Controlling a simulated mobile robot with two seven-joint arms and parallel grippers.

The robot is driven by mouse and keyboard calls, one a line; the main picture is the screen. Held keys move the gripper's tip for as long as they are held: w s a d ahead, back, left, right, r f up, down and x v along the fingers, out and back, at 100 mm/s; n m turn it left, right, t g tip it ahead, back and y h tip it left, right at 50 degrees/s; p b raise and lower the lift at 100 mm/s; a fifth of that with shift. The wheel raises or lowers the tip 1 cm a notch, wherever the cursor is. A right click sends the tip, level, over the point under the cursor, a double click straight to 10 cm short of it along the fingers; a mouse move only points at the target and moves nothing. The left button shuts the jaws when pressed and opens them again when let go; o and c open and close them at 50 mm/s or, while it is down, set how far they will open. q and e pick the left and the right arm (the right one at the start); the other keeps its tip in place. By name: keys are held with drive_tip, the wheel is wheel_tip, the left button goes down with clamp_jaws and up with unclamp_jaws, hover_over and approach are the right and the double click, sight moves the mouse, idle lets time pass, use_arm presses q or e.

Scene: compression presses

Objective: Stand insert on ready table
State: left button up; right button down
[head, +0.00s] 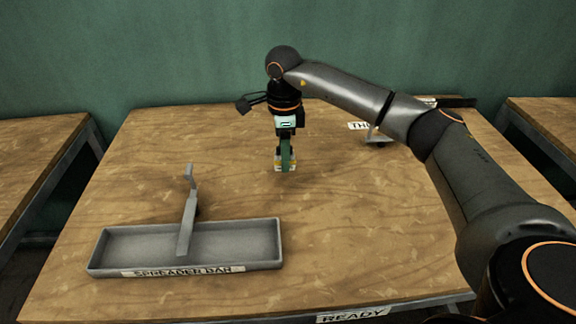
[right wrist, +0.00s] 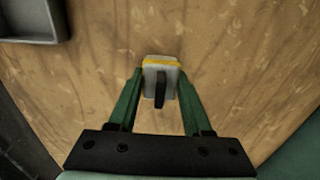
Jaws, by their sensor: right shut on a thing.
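The insert is a small pale grey block with a yellow band (head: 279,164). My right gripper (head: 286,160) points down over the middle of the ready table (head: 370,235) and is shut on the insert. In the right wrist view the insert (right wrist: 149,78) sits between the two green fingers, with a dark ridge on its near face. The insert looks upright; I cannot tell whether its base touches the wood. The ready table has a READY label (head: 352,314) on its front edge. My left gripper is not in view.
A small partly hidden stand (head: 376,139) with a label is at the back right. Front right tabletop is clear.

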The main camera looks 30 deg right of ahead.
drive_tip(key=shift+d+f, duration=0.25)
drive_tip(key=shift+f, duration=0.05)
drive_tip(key=shift+d+f, duration=0.15)
drive_tip(key=shift+f, duration=1.55)
drive_tip(key=shift+s, duration=0.1)
drive_tip(key=shift+f, duration=0.1)
drive_tip(key=shift+c, duration=1.7)
unclamp_jaws()
wheel_tip(320, 180, up, 12)
drive_tip(key=shift+r, duration=0.15)
